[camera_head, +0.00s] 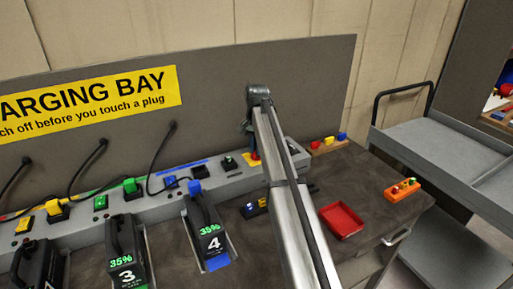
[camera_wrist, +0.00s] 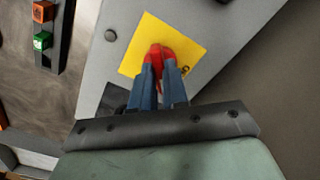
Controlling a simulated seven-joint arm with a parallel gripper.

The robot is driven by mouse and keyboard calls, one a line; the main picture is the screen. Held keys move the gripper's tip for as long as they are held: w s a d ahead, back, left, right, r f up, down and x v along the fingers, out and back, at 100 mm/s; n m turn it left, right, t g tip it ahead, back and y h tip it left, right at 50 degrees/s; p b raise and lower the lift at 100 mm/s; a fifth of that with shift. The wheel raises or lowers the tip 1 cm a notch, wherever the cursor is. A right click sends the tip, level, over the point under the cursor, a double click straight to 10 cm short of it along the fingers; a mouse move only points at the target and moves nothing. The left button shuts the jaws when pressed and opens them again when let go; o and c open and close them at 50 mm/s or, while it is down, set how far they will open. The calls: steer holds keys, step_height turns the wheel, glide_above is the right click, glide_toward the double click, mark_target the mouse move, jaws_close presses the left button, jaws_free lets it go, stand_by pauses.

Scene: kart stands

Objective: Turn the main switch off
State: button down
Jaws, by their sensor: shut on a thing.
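The main switch shows in the wrist view as a red handle (camera_wrist: 161,50) on a square yellow plate (camera_wrist: 140,45). My gripper (camera_wrist: 160,68) is shut on the red handle, with its two blue-grey fingers close together. The fingers hide the lower part of the handle, so I cannot tell its on or off position. In the head view a bit of the yellow plate (camera_head: 254,157) shows at the right end of the grey charging ledge (camera_head: 228,180).
Black battery packs, one marked 4 (camera_head: 208,235), stand in bays at the left, with cables and colored plugs behind. A yellow CHARGING BAY sign (camera_head: 90,103) is on the back panel. A red tray (camera_head: 341,221) and orange block (camera_head: 404,190) lie right of my arm. A grey cart (camera_head: 430,143) stands farther right.

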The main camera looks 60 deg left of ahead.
steer(key=n, duration=0.5)
steer(key=shift+n, duration=2.4)
steer(key=c, duration=1.1)
jaws_free()
steer(key=shift+c, duration=0.2)
steer(key=shift+r, duration=0.1)
step_height(320, 180, up, 14)
steer(key=shift+f, duration=0.2)
